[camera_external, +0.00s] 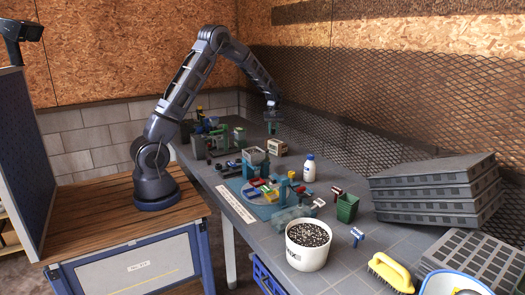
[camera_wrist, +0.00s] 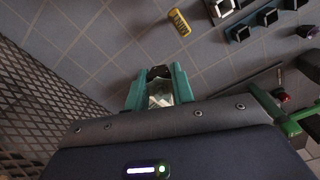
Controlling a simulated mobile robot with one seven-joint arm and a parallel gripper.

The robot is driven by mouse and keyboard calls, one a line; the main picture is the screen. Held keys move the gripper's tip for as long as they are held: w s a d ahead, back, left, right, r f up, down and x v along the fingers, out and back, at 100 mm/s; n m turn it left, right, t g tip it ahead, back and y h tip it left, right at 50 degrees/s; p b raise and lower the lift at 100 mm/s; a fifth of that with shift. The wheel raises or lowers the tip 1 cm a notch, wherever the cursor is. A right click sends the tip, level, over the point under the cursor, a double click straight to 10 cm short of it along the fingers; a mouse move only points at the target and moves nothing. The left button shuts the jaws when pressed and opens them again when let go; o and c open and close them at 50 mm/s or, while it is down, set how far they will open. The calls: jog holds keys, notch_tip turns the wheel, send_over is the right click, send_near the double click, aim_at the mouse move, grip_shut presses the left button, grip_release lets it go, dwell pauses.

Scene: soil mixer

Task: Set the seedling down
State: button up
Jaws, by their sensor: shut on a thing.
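My gripper (camera_external: 272,123) hangs over the far end of the grey bench, its teal fingers pointing down. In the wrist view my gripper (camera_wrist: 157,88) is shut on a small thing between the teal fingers. I take it to be the seedling (camera_wrist: 159,73), with a dark top part and a pale, glassy-looking part below. Its details are too small to tell. In the external view the seedling cannot be made out. I cannot tell whether it touches the bench.
A beige box (camera_external: 278,147), a white bottle (camera_external: 309,169) and a cluttered blue mat (camera_external: 235,188) stand nearer. A bucket (camera_external: 305,258) and stacked grey trays (camera_external: 425,207) are at the front. Mesh (camera_wrist: 40,115) lines one side.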

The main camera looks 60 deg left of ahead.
jog(key=w+d+m, duration=0.1)
jog(key=w+d, duration=0.2)
jog(key=d, duration=0.6)
jog(key=w+d+m, duration=0.1)
jog(key=w+d, duration=0.2)
jog(key=d, duration=0.6)
jog(key=m, duration=0.2)
send_over(320, 187)
jog(key=f, duration=2)
jog(key=shift+s+d, duration=0.1)
jog(key=shift+s, duration=0.1)
jog(key=o, duration=0.9)
jog(key=shift+f, duration=0.1)
jog(key=shift+c, duration=0.2)
jog(key=shift+o, duration=0.5)
